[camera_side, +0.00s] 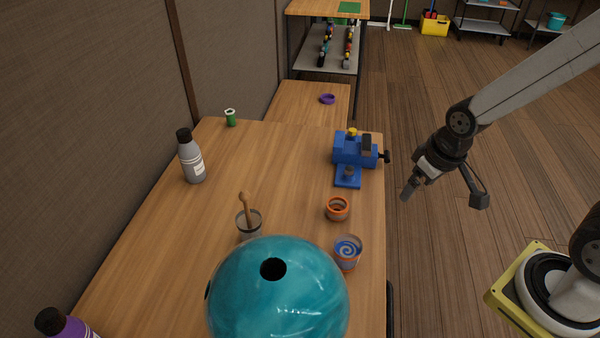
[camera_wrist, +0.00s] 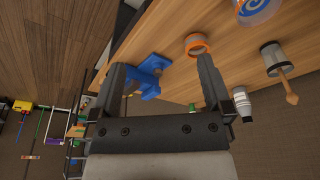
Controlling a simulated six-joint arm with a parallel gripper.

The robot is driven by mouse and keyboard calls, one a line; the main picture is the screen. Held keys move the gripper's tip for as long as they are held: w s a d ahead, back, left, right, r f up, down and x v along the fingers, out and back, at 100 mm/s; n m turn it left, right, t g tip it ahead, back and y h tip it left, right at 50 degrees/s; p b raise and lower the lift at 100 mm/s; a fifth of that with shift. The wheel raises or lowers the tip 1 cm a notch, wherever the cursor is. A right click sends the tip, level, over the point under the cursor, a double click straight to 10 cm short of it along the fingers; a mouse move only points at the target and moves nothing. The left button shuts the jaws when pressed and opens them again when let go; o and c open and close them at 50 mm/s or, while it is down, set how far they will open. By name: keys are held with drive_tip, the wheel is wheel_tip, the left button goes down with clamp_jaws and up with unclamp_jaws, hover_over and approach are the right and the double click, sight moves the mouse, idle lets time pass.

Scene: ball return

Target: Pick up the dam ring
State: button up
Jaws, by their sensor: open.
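A short orange-rimmed ring or cup (camera_side: 337,214) stands on the wooden table near its right edge, with a dark opening on top. It also shows in the wrist view (camera_wrist: 198,52), near the tip of the right finger. A flat purple ring (camera_side: 327,99) lies on the lower bench at the back. I cannot tell for certain which is the dam ring. My gripper (camera_side: 444,195) is open and empty, to the right of the table edge in the side view. In the wrist view, its spread fingers (camera_wrist: 160,68) show nothing held between them.
A blue vise (camera_side: 352,152) stands behind the orange ring. A swirl-marked can (camera_side: 347,252), a teal ball (camera_side: 280,300) and a cup with a wooden stick (camera_side: 248,222) stand in front. A grey bottle (camera_side: 192,160) stands left. The table's middle is clear.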

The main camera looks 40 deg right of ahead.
sight(348, 207)
drive_tip(key=shift+s, duration=0.1)
